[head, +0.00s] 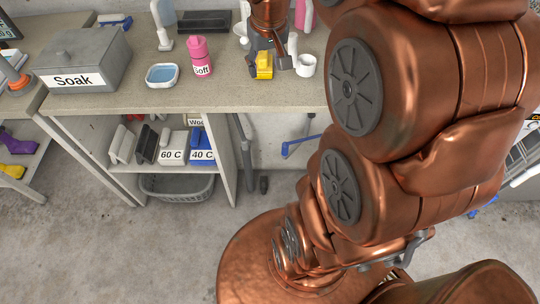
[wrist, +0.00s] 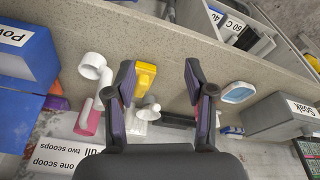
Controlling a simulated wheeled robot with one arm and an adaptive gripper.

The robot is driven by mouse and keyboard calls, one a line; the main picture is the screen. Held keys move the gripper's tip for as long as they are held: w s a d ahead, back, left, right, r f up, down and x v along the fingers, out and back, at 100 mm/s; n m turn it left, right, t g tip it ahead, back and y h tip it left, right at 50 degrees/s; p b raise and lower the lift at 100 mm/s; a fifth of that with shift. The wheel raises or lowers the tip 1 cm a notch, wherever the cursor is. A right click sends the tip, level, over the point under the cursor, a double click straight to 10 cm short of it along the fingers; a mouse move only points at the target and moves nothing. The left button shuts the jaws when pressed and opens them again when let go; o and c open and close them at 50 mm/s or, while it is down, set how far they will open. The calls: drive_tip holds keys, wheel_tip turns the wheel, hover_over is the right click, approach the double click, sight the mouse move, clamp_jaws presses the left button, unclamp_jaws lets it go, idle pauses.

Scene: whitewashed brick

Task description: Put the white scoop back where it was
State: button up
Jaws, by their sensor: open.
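A white scoop with a round cup (head: 306,65) stands near the front edge of the worktop (head: 120,97). In the wrist view its cup (wrist: 92,66) is left of my gripper's fingers, with a white handle running from it. My gripper (wrist: 160,75) is open and empty, with its fingers wide apart. In the head view my gripper (head: 268,62) is just left of the scoop, over a yellow object (head: 264,66). That yellow object (wrist: 145,78) shows between the fingers in the wrist view; I cannot tell its distance from them.
A pink bottle (head: 200,58), a blue dish (head: 162,75) and a grey Soak box (head: 80,62) stand to the left. A blue box (wrist: 25,62) and a scoop-dose sign (wrist: 65,160) show in the wrist view. A white funnel-like piece (wrist: 148,111) stands behind the yellow object.

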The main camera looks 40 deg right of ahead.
drive_tip(key=s+a+f+n+g, duration=0.1)
drive_tip(key=s+a+f+g, duration=0.1)
drive_tip(key=s+a, duration=0.5)
drive_tip(key=s+a+f+n+g+y, duration=0.1)
drive_tip(key=s+a+f+n+g, duration=0.1)
drive_tip(key=s+a, duration=0.5)
drive_tip(key=s+f, duration=0.1)
drive_tip(key=s, duration=0.5)
drive_tip(key=shift+s+a, duration=0.35)
drive_tip(key=shift+a, duration=0.05)
drive_tip(key=shift+c, duration=1.2)
drive_tip(key=shift+d, duration=0.1)
